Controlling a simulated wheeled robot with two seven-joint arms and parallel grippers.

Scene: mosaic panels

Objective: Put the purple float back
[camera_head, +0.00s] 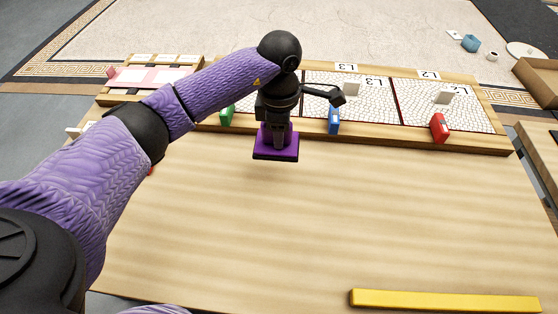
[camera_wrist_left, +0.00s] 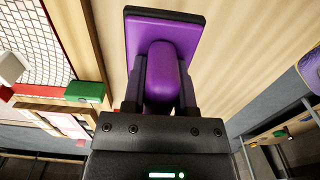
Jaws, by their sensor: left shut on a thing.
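The purple float (camera_head: 263,152) is in my left gripper (camera_head: 279,134), over the far middle part of the wooden table (camera_head: 330,220). The gripper points down and its fingers are shut on the handle. In the left wrist view the float's purple handle (camera_wrist_left: 163,72) sits between the two fingers, with the flat purple plate beyond it. The plate looks roughly level, near the tabletop; I cannot tell whether it touches. My right gripper is not in view.
Mosaic panels in a wooden frame (camera_head: 440,145) line the far edge, with green (camera_head: 227,116), blue (camera_head: 334,120) and red (camera_head: 439,128) blocks along it. A yellow bar (camera_head: 445,300) lies at the near right. A pink tray (camera_head: 150,76) stands far left. The middle tabletop is clear.

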